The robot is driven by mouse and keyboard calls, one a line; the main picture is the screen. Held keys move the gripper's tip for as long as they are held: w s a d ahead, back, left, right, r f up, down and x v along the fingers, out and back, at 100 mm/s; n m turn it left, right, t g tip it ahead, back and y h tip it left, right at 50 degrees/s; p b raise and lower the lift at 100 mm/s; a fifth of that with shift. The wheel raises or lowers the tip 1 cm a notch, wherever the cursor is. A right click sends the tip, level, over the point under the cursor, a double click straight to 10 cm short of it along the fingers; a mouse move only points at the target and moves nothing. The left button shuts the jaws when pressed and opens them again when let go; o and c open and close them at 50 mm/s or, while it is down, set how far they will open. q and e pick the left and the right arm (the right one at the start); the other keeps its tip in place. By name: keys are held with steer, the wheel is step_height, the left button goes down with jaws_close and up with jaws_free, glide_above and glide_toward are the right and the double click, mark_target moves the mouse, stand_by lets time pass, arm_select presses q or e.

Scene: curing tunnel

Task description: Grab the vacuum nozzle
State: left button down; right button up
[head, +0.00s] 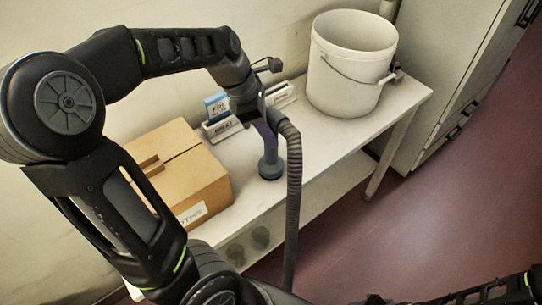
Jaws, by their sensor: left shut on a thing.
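The vacuum nozzle (270,160) is a dark grey-purple piece with a round, wider foot. It stands roughly upright, foot down, at the white table (328,140); I cannot tell whether the foot touches the top. A ribbed grey hose (294,190) bends from its upper end and hangs down past the table's front edge. My left gripper (262,115) reaches in from above and is shut on the upper part of the nozzle. The fingers are partly hidden by the wrist and the hose. Part of my right arm shows at the bottom right; its gripper is out of view.
A cardboard box (205,185) stands left of the nozzle. Small signs or card holders (221,126) stand behind it by the wall. A large white bucket (343,85) stands at the table's right end. A pale cabinet (440,80) is beyond. The floor (445,190) at right is clear.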

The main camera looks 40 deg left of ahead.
arm_select(q)
steer(key=shift+r, duration=0.1)
stand_by(0.8)
step_height(320, 180, up, 10)
steer(key=shift+f+p, duration=0.1)
steer(key=shift+p, duration=0.2)
stand_by(0.6)
